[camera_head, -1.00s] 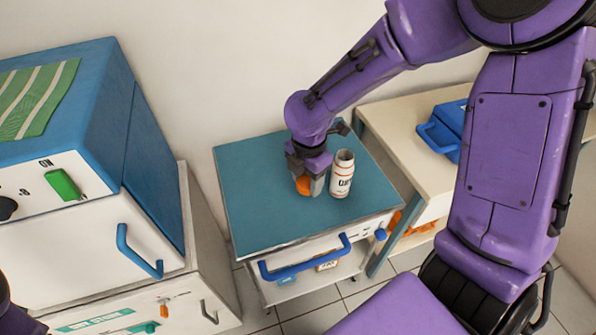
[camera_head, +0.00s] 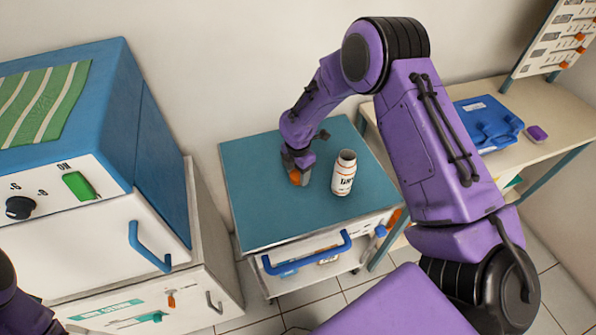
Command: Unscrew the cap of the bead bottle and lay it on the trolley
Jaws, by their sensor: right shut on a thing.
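The white bead bottle (camera_head: 343,177) with dark lettering stands upright on the teal top of the trolley (camera_head: 262,213). Its mouth shows dark and uncapped. My right gripper (camera_head: 299,179) points down at the trolley top, to the left of the bottle and apart from it. It is shut on the orange cap (camera_head: 295,177), which is partly hidden by the fingers. The cap is at or just above the trolley surface; I cannot tell which. My left gripper is out of view.
A blue and white cabinet with a handle (camera_head: 150,248) stands left of the trolley. A bench with a blue case (camera_head: 487,122) and a small purple item (camera_head: 537,133) stands at the right. The trolley's front and left top are clear.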

